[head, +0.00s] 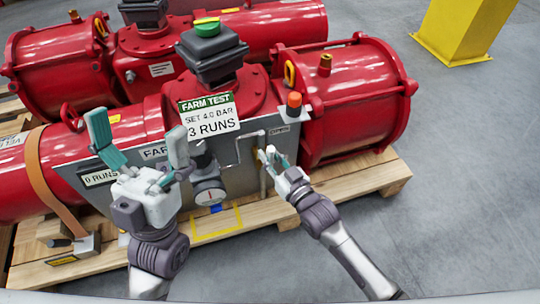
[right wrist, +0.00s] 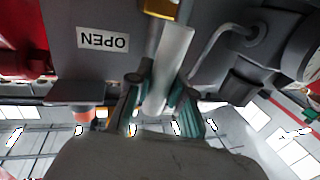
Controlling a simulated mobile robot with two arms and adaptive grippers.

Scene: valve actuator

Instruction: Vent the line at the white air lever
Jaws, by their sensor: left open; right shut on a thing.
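The white air lever (right wrist: 172,58) hangs from a brass fitting (right wrist: 160,8) in the right wrist view. My right gripper (right wrist: 158,100) is shut on it, with a finger on each side. In the head view my right gripper (head: 270,157) is at the right part of the grey panel (head: 238,160), where its fingers largely hide the lever. An OPEN label (right wrist: 102,40) appears upside down beside the lever in the wrist view. My left gripper (head: 138,140) is open and empty, in front of the panel's left part, with its fingers spread wide.
A pressure gauge (head: 208,192) sits low on the panel, left of my right gripper. An orange-topped button (head: 293,104) stands above that gripper. A sign (head: 208,115) reads "SET 4.0 BAR 3 RUNS". Red actuator cylinders (head: 358,95) rest on a wooden pallet (head: 345,182).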

